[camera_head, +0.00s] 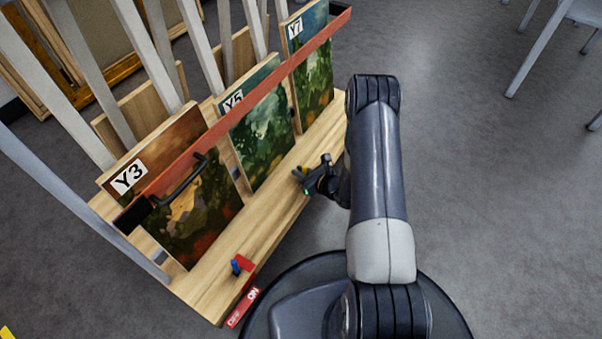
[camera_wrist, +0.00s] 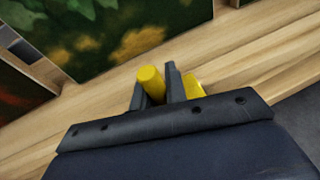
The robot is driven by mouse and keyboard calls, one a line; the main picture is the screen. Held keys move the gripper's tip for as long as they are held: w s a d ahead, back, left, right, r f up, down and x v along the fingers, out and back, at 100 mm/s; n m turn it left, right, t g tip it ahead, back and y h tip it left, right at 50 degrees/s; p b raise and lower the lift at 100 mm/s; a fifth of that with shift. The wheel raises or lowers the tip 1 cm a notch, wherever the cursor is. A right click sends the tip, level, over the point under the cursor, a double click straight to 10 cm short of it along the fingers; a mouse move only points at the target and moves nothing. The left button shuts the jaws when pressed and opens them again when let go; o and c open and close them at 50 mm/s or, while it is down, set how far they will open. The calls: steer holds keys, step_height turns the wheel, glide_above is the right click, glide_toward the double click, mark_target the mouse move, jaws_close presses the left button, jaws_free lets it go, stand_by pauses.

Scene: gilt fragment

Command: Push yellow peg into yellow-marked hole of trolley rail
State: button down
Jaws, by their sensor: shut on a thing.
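My gripper (camera_head: 318,178) is low over the wooden trolley deck (camera_head: 262,232), in front of the Y5 picture. It is shut on the yellow peg (camera_wrist: 151,83), which stands up between the dark fingers in the wrist view. A second yellow part shows just right of the right finger; I cannot tell whether it belongs to the same peg. In the head view the yellow peg (camera_head: 303,170) is small and partly hidden by the gripper. I cannot make out a yellow-marked hole in either view.
A red bar (camera_head: 240,112) with a black handle (camera_head: 183,184) crosses in front of the pictures Y3 (camera_head: 200,215), Y5 (camera_head: 262,135) and Y7 (camera_head: 315,80). A blue peg (camera_head: 235,267) stands near a red label (camera_head: 242,307) at the deck's near corner.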

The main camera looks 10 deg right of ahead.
steer(key=shift+f, duration=0.15)
steer(key=c, duration=1.4)
jaws_free()
steer(key=shift+c, duration=0.2)
steer(key=shift+r, duration=0.2)
steer(key=p+v, duration=0.5)
steer(key=v, duration=0.7)
steer(key=shift+a, duration=0.1)
